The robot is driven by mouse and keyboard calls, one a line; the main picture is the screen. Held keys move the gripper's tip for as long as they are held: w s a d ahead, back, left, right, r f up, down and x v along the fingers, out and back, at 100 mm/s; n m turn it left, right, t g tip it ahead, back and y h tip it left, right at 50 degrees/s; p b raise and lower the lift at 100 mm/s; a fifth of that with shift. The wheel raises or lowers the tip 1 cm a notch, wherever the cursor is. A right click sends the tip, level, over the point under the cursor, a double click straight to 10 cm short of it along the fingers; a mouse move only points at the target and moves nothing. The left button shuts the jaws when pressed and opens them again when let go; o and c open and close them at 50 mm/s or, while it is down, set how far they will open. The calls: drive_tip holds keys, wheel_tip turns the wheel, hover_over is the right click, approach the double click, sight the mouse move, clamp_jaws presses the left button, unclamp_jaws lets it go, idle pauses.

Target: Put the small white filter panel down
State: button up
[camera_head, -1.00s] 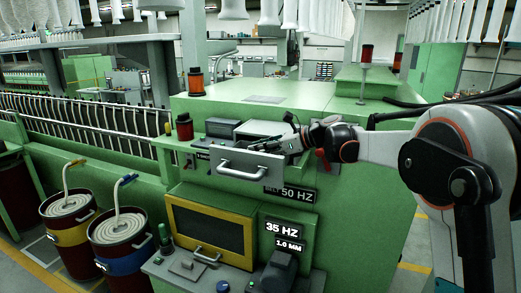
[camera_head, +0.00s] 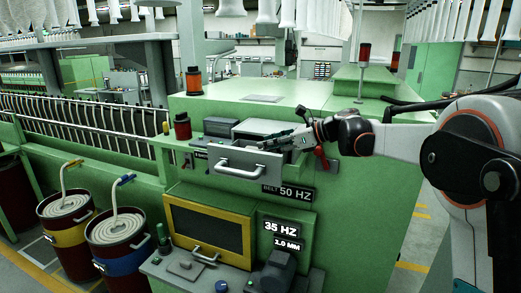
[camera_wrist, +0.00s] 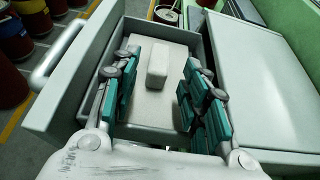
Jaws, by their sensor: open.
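The small white filter panel (camera_wrist: 150,108), a pale flat slab with a raised grip block (camera_wrist: 158,66) on top, lies inside the pulled-out drawer (camera_wrist: 205,47) in the wrist view. My gripper (camera_wrist: 161,70) is open above it, with one teal-padded finger on each side of the grip block and visible gaps between. In the head view my gripper (camera_head: 291,138) is over the drawer, whose grey front (camera_head: 248,174) has a bar handle. The panel is hidden there by the drawer front and my gripper.
The drawer sits in a green machine (camera_head: 345,190). A light grey cover (camera_wrist: 262,90) lies right of the drawer in the wrist view. A red lever (camera_head: 321,158) is close to my wrist. Dark red spools (camera_head: 194,80) stand on the machine, and cans (camera_head: 117,243) stand lower left.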

drive_tip(key=v, duration=0.7)
drive_tip(key=shift+d+b, duration=0.2)
drive_tip(key=shift+b, duration=0.2)
drive_tip(key=shift+c, duration=0.5)
